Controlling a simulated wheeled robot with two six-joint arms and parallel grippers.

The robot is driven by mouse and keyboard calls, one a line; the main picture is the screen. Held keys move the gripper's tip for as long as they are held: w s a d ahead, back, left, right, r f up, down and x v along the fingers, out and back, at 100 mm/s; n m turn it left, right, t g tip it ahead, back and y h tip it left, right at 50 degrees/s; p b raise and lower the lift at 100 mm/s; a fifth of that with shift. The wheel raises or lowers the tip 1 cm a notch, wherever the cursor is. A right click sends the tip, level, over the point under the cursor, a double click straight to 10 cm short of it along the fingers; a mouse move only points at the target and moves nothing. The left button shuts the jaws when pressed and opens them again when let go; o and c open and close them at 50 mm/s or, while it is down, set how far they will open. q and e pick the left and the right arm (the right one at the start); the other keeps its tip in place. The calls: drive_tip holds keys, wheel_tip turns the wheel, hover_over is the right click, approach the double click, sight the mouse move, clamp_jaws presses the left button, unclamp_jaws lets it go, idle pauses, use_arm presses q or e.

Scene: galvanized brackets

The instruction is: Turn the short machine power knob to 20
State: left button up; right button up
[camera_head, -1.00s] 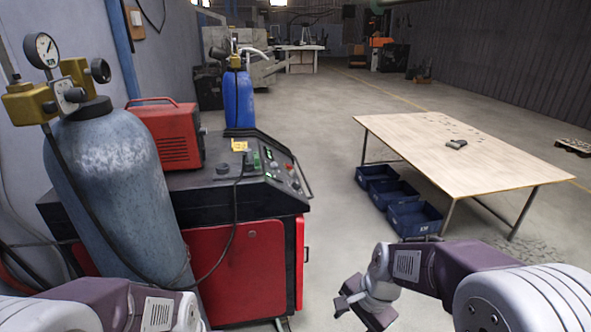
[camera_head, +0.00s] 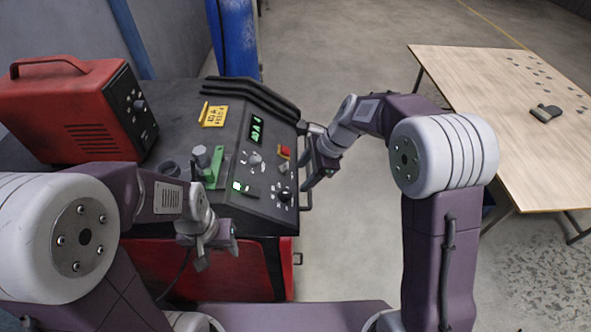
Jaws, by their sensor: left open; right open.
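The black and red machine (camera_head: 195,95) has a sloped control panel with a lit green display (camera_head: 257,128). A light-coloured knob (camera_head: 255,158) sits below the display, and a black knob (camera_head: 284,195) with white marks around it sits lower right. Their settings are too small to read. The smaller red box (camera_head: 60,110) on top at the left has a dark knob (camera_head: 140,105) on its front. My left gripper (camera_head: 205,252) is open and empty at the machine's front, left of the panel knobs. My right gripper (camera_head: 315,173) is open and empty beside the panel's right edge.
A red button (camera_head: 285,152), a lit green switch (camera_head: 240,187) and a green lever (camera_head: 215,167) are on the panel. A handle rail (camera_head: 305,195) runs along its right side. A wooden table (camera_head: 480,110) stands at the right, with clear floor between.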

sight(288, 193)
drive_tip(key=x, duration=0.2)
drive_tip(key=s+x, duration=0.1)
drive_tip(key=x, duration=0.5)
drive_tip(key=shift+s+a+f, duration=0.15)
drive_tip(key=shift+a, duration=0.25)
drive_tip(key=shift+s+a+f, duration=0.15)
drive_tip(key=shift+a+f, duration=0.05)
drive_tip(key=c, duration=0.4)
clamp_jaws()
use_arm(q)
drive_tip(key=shift+s+a+r, duration=0.1)
drive_tip(key=shift+s+a, duration=0.15)
drive_tip(key=shift+s, duration=0.3)
